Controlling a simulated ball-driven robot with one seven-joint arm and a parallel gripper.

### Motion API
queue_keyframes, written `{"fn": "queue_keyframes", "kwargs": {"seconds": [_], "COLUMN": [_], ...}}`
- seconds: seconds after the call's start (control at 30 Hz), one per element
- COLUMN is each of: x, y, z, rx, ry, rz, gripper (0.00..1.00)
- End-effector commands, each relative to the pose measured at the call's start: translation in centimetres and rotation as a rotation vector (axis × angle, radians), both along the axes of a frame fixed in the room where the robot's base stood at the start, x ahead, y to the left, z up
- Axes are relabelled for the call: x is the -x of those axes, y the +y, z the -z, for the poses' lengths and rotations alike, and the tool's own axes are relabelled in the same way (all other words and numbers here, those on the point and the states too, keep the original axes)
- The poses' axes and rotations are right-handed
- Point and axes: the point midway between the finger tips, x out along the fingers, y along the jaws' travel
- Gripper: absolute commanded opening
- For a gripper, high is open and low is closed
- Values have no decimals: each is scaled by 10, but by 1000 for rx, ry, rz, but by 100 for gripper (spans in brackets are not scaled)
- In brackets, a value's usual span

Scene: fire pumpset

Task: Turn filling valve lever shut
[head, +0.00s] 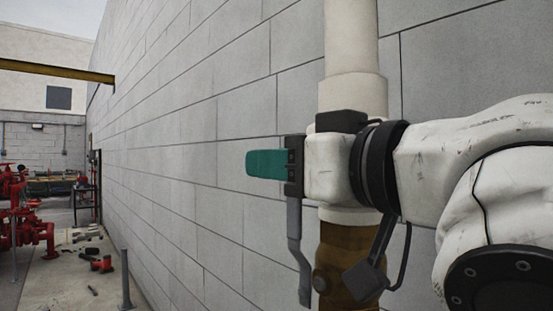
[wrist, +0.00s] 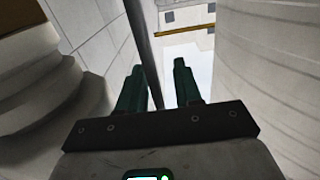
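The filling valve lever (head: 294,235) is a thin grey bent bar. In the head view it hangs down beside the brown valve body (head: 335,262) on the vertical pipe, and its upper end is hidden behind my gripper. My gripper (head: 264,163) has teal fingers and points left at the lever's upper part. In the wrist view a grey bar, which looks like the lever (wrist: 141,35), passes between the two fingers of my gripper (wrist: 159,68). The bar is close to the left finger, and a gap shows towards the right finger. The fingers are apart.
A white pipe (head: 350,45) rises above the valve, partly behind my arm. A grey block wall (head: 190,110) runs close behind. Red pump equipment (head: 25,225) stands on the floor at the far left. The space left of my gripper is free.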

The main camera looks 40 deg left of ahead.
Motion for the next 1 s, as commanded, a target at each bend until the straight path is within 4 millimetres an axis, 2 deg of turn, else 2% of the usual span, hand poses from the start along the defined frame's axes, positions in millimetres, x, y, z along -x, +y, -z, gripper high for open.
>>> {"fn": "queue_keyframes", "kwargs": {"seconds": [0.03, 0.4, 1.0], "x": [0, 1, 2], "y": [0, 0, 0], "z": [0, 0, -1], "rx": [0, 0, 11], "ry": [0, 0, 0], "rz": [0, -1, -5], "gripper": [34, 0, 0]}}
